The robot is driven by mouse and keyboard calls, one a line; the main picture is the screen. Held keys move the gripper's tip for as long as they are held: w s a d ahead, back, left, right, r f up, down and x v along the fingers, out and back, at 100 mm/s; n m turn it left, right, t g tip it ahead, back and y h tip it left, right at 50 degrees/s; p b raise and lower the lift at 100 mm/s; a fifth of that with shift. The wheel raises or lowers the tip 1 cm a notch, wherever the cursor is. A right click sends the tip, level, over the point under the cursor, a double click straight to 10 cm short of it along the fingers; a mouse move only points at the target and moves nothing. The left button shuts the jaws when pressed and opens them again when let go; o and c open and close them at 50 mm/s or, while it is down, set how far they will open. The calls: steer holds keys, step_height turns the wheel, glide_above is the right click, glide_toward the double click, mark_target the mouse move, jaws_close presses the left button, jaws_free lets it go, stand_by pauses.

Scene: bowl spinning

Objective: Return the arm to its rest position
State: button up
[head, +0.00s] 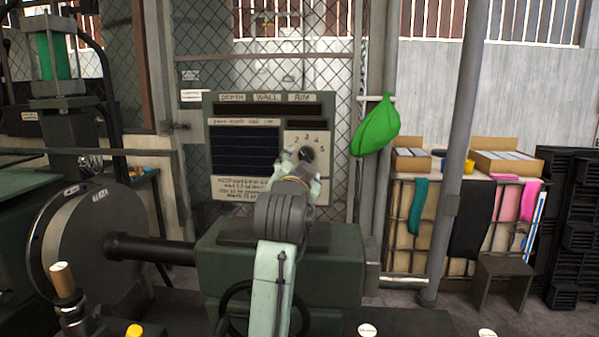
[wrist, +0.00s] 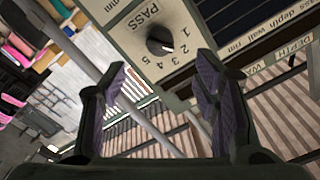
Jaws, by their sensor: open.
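My arm rises from the bottom middle of the head view, and my gripper (head: 302,158) is in front of the dial panel. In the wrist view my gripper (wrist: 163,85) is open, with nothing between its two dark fingers. A black knob (wrist: 160,41) sits on a cream plate marked PASS with the numbers 1 to 5, just beyond the fingertips. The fingers look apart from the knob. In the head view the knob (head: 306,153) is partly hidden by my gripper.
The green panel (head: 213,110) has a dark display (head: 245,150). A lathe-like machine with a round chuck (head: 85,235) stands left and below. A green cloth bag (head: 377,127) hangs right of the panel beside a grey pole (head: 462,130). Boxes (head: 505,160) and dark crates (head: 575,220) stand at right.

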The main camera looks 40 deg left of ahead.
steer(key=shift+v, duration=1.05)
